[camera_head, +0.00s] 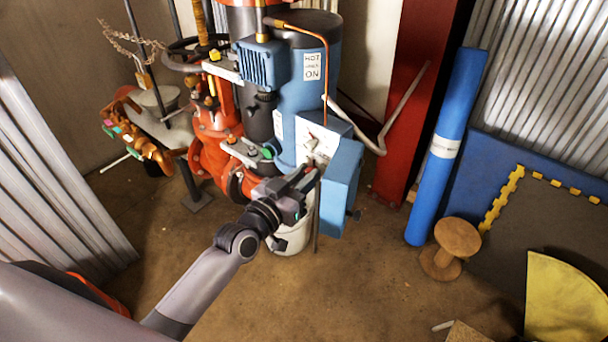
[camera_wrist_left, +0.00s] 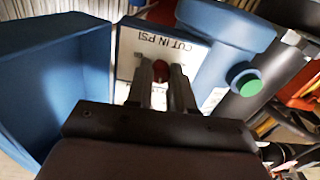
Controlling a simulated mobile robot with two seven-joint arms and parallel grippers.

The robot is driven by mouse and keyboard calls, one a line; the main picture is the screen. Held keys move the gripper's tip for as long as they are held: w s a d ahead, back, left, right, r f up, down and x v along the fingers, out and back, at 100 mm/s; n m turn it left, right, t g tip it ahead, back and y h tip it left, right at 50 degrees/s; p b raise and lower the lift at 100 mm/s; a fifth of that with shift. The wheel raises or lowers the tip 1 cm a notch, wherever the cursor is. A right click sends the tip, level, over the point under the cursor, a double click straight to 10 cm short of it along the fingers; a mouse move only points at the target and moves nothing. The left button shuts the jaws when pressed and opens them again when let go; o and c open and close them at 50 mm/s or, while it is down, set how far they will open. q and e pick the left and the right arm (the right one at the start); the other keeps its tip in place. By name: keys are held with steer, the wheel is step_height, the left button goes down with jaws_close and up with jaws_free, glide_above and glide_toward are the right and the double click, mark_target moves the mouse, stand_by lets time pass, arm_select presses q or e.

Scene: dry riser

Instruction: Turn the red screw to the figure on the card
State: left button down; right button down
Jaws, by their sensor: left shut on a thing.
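The red screw (camera_wrist_left: 174,76) shows in the left wrist view between my two fingers, on a pale panel marked "CUT IN PSI" (camera_wrist_left: 160,46). My left gripper (camera_wrist_left: 165,82) is shut on it. In the head view my left gripper (camera_head: 312,176) reaches the front of the blue pump unit, and its fingers hide the screw there. The pale panel (camera_head: 318,143) shows just above the fingers. The lettering is upside down in the wrist view, and I cannot read a figure on it. My right gripper is not in view.
An open blue box cover (camera_head: 341,190) stands right beside my left gripper. A white bucket (camera_head: 293,238) is below it. Red pipework (camera_head: 213,160) is to the left. A blue roll (camera_head: 447,150) and a wooden spool (camera_head: 450,246) stand at right. The middle floor is clear.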

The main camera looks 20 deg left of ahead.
arm_select(q)
steer(key=shift+n+g+p, duration=0.3)
steer(key=shift+n+p, duration=0.75)
steer(key=shift+n, duration=3.15)
steer(key=c, duration=1)
jaws_free()
steer(key=v, duration=0.7)
steer(key=shift+s+a, duration=0.1)
